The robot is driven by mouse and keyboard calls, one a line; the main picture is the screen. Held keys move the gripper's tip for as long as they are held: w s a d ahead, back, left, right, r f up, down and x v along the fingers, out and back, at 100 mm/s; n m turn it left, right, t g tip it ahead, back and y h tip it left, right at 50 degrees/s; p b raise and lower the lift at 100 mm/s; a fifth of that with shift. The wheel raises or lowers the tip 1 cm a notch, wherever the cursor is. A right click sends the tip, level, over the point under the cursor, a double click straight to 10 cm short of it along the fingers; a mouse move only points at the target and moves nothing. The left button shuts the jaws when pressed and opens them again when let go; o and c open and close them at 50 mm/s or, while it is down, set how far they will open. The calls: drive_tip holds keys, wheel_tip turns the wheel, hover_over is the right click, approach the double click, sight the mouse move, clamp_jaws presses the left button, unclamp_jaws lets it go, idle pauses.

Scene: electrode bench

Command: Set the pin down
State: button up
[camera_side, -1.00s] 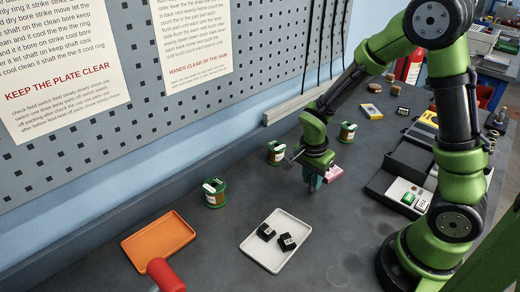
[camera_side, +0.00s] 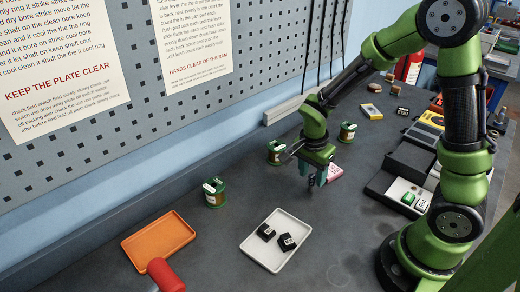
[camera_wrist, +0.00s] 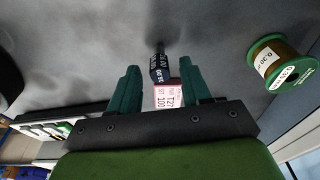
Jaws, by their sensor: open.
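My gripper (camera_side: 313,172) is open, low over the grey bench. In the wrist view my gripper (camera_wrist: 158,88) shows two dark green fingers spread apart. A small dark blue pin (camera_wrist: 160,70) with white lettering and a thin dark end is in the gap between them, apart from both fingers. In the side view the pin (camera_side: 311,181) is a small dark shape at the fingertips, apparently at the bench surface. Whether it stands quite upright is hard to tell. A pink labelled block (camera_wrist: 168,97) shows behind it between the fingers; it is also in the side view (camera_side: 335,173).
A white tray (camera_side: 252,248) holds two black blocks. An orange tray (camera_side: 158,241) lies left of it, by a red cylinder (camera_side: 165,274). Green-ended spools (camera_side: 214,193) line the wall side; one spool (camera_wrist: 279,65) is right in the wrist view. Dark cases (camera_side: 393,190) stand right.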

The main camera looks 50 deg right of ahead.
drive_tip(key=s+a+r+n+t+y, duration=0.2)
drive_tip(key=s+a+r+n+t, duration=0.1)
drive_tip(key=r+n, duration=0.4)
drive_tip(key=s+a+r+n+t+y, duration=0.1)
drive_tip(key=s+a+r+n+t, duration=0.3)
drive_tip(key=r, duration=0.9)
drive_tip(key=s+n, duration=0.1)
drive_tip(key=n, duration=0.2)
drive_tip(key=shift+a+y, duration=0.3)
drive_tip(key=shift+y, duration=0.1)
drive_tip(key=shift+s+r, duration=0.1)
